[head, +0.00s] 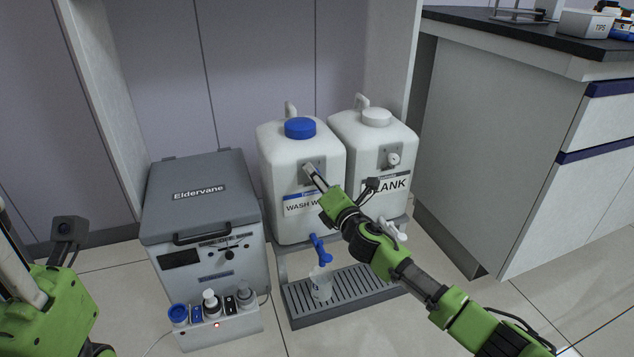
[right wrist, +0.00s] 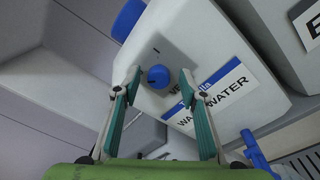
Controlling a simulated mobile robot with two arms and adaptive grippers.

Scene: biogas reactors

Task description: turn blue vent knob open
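The blue vent knob (right wrist: 158,76) sits on the face of the white wash water jug (head: 276,168), which has a blue cap (head: 300,128). A short dark mark shows beside the knob in the right wrist view. My right gripper (right wrist: 160,73) is open, with one fingertip on each side of the knob; a gap shows on both sides, and I cannot tell how deep the tips reach. In the head view, my right gripper (head: 309,171) hides the knob. My left gripper is only partly in view at the left edge, its fingertips not clear.
A second white jug (head: 350,135) labelled BLANK, with a white knob (head: 393,159), stands close on the right. A blue tap (head: 320,248) hangs above a beaker (head: 321,284) on a slotted drip tray (head: 350,298). A grey Eldervane box (head: 200,215) stands on the left.

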